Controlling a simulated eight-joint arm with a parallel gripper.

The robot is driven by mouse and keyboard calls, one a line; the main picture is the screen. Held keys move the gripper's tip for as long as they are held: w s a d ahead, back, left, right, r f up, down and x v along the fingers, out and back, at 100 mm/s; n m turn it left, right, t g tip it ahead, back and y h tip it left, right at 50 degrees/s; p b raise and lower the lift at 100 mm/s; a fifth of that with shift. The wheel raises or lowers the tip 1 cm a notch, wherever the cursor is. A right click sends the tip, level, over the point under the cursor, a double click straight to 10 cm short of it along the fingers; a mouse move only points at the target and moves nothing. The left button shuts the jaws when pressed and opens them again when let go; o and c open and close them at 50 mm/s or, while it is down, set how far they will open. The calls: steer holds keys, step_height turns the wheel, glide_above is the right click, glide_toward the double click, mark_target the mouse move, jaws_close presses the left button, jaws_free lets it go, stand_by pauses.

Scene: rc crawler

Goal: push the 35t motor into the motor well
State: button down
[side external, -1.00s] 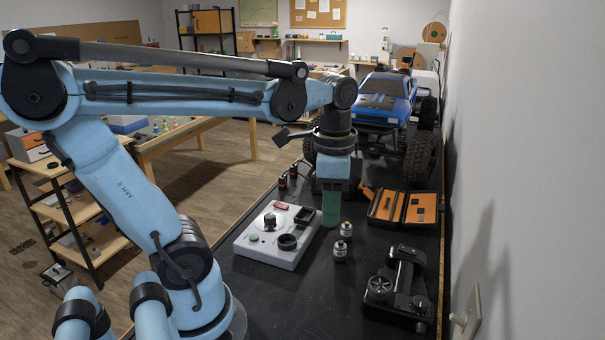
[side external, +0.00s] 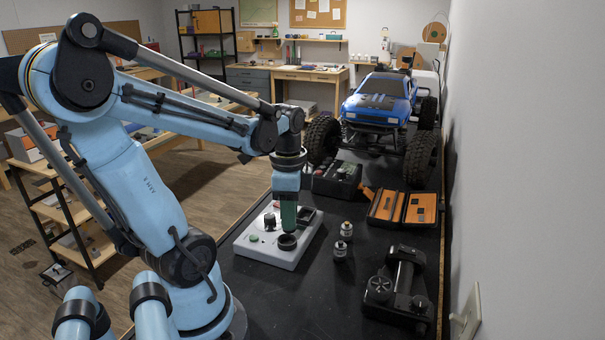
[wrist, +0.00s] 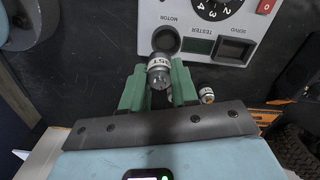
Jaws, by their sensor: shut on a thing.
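My gripper (side external: 288,226) points down over the front of the grey tester box (side external: 262,255). In the wrist view its green fingers (wrist: 158,84) are shut on a grey cylindrical motor with a white band (wrist: 158,64); the lettering looks like 35T but is small and turned. The motor's end shows close beside and partly over the round dark motor well (wrist: 167,39), which is labelled MOTOR. In the side view the well is a black ring (side external: 287,242) right below the fingertips. The held motor is not clearly visible there, and I cannot tell whether it touches the well.
Two other motors stand on the black bench right of the tester, a farther one (side external: 346,231) and a nearer one (side external: 340,251). A black transmitter (side external: 397,288), an open orange-lined case (side external: 402,208), a black box (side external: 336,180) and the blue crawler (side external: 380,100) are farther right and behind.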

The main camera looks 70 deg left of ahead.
steer(key=shift+a+f, duration=0.4)
steer(key=shift+a, duration=0.2)
steer(key=shift+f, duration=2)
steer(key=shift+f, duration=0.15)
steer(key=c, duration=0.9)
jaws_free()
steer(key=shift+o, duration=0.2)
